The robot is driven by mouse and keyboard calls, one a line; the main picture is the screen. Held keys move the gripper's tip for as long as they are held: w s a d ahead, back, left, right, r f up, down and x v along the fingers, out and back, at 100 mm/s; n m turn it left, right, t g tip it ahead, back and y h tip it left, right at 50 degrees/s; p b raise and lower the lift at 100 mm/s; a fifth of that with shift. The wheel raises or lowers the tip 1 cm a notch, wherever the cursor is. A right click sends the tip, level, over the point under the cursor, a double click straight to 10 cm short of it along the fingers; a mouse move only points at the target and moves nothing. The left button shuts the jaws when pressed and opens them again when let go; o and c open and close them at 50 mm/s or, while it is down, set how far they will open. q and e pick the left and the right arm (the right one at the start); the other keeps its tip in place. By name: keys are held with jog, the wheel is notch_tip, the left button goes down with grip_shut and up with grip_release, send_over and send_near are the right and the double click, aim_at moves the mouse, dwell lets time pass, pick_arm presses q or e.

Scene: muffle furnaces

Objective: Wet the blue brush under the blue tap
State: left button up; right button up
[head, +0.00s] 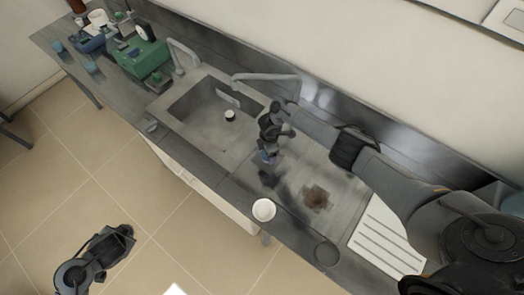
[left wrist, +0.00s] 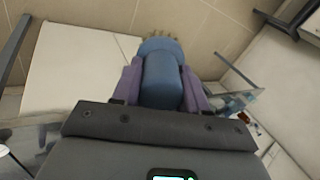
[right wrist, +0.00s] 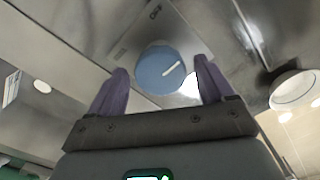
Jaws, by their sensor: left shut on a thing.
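The blue brush (left wrist: 162,80) is clamped between the purple fingers of my left gripper (left wrist: 160,72), its tan bristles pointing away from the gripper. In the head view my left arm (head: 95,260) is at lower left, above the floor and apart from the counter; the brush cannot be made out there. My right gripper (right wrist: 162,72) is open, its fingers on either side of a round blue knob (right wrist: 164,76) with a white line, on a plate marked OFF. Contact cannot be told. The knob (head: 268,157) also shows below the gripper in the head view.
A white bowl (head: 264,209), a brown stain (head: 317,198) and a white ribbed drainer (head: 385,240) are on the counter to the right. A green box (head: 140,57) stands at far left. The floor in front is open.

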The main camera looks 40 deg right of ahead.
dwell(0.3)
pick_arm(q)
notch_tip(320, 180, up, 3)
jog(key=p, duration=0.2)
jog(key=shift+f+p, duration=0.15)
jog(key=shift+p, duration=0.2)
pick_arm(e)
notch_tip(320, 180, up, 12)
